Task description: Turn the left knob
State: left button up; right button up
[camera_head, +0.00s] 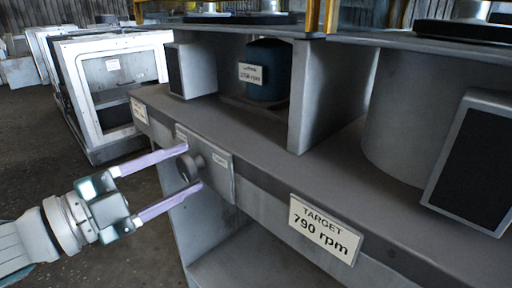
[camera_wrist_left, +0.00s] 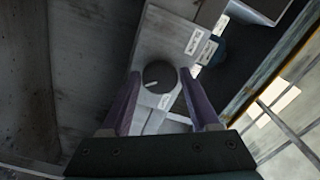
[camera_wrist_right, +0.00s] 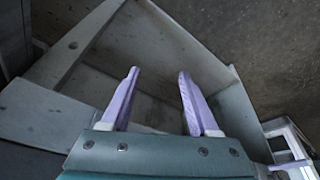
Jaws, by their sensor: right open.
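The left knob (camera_head: 190,167) is a dark grey round knob on a light grey plate (camera_head: 222,165) on the front of the housing. In the left wrist view the knob (camera_wrist_left: 159,77) has a pale pointer line. My left gripper (camera_head: 194,167) is open, with one purple finger above the knob and one below it. In the left wrist view its fingers (camera_wrist_left: 158,85) stand on either side of the knob, with gaps visible. My right gripper (camera_wrist_right: 157,75) is open and empty in the right wrist view; it is not in the head view.
A "TARGET 790 rpm" label (camera_head: 325,229) is on the housing's front edge. A blue cylinder with an rpm label (camera_head: 251,74) sits in a bay behind. A white-framed cabinet (camera_head: 78,95) stands at the back left. Open floor (camera_head: 120,205) lies left of the housing.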

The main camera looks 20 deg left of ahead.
pick_arm(q)
jog(key=shift+o, duration=1.4)
jog(key=p+v, duration=0.1)
jog(key=v, duration=0.9)
